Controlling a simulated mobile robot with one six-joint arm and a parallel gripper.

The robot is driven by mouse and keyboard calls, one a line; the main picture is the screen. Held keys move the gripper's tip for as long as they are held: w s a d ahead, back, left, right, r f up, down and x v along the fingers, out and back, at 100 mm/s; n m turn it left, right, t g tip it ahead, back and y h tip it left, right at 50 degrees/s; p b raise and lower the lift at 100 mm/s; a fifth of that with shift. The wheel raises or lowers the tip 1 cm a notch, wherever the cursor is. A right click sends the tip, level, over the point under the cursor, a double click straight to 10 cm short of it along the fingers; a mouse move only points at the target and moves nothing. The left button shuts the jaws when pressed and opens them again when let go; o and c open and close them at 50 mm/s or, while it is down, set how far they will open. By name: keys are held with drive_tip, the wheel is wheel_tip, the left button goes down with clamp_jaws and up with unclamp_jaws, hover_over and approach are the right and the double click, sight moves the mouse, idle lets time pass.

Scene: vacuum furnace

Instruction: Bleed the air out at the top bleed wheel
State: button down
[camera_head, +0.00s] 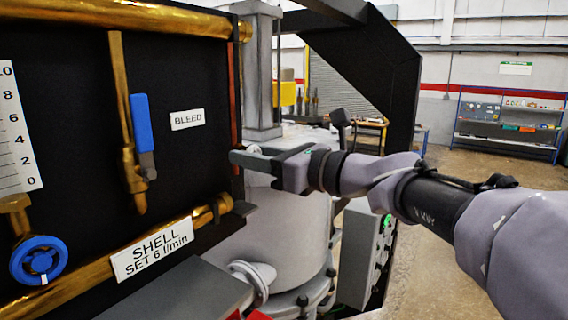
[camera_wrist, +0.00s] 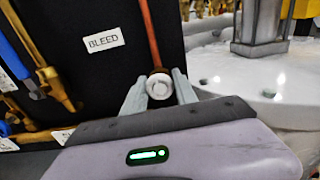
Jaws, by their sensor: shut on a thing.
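A pale round knob (camera_wrist: 159,87), which I take to be the bleed wheel, sits at the lower end of a thin copper pipe (camera_wrist: 150,32). The BLEED label (camera_wrist: 104,40) is to its left on the black panel, and shows in the head view too (camera_head: 187,119). My gripper (camera_wrist: 158,82) has one finger on each side of the knob and is shut on it. In the head view my gripper (camera_head: 241,158) reaches in from the right to the panel's right edge, below the copper pipe (camera_head: 233,85). The knob itself is hidden there behind the fingers.
Left of the label, a blue lever (camera_head: 141,122) hangs on a brass valve. A blue handwheel (camera_head: 38,262) and a white scale (camera_head: 18,125) are farther left. A brass pipe with the SHELL label (camera_head: 152,250) runs below. A grey vessel (camera_head: 290,230) stands behind my gripper.

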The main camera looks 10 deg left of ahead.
drive_tip(key=n+b, duration=0.4)
drive_tip(key=shift+f+b, duration=0.25)
drive_tip(key=shift+b, duration=0.1)
drive_tip(key=n+b, duration=0.4)
drive_tip(key=n, duration=0.1)
drive_tip(key=n+b, duration=0.3)
drive_tip(key=n, duration=0.1)
drive_tip(key=shift+n+b, duration=0.3)
drive_tip(key=shift+b, duration=0.1)
drive_tip(key=shift+r+n+b, duration=0.2)
drive_tip(key=shift+n+b, duration=1.05)
drive_tip(key=shift+n, duration=0.75)
drive_tip(key=c, duration=1)
unclamp_jaws()
drive_tip(key=shift+o, duration=0.2)
drive_tip(key=shift+d, duration=0.1)
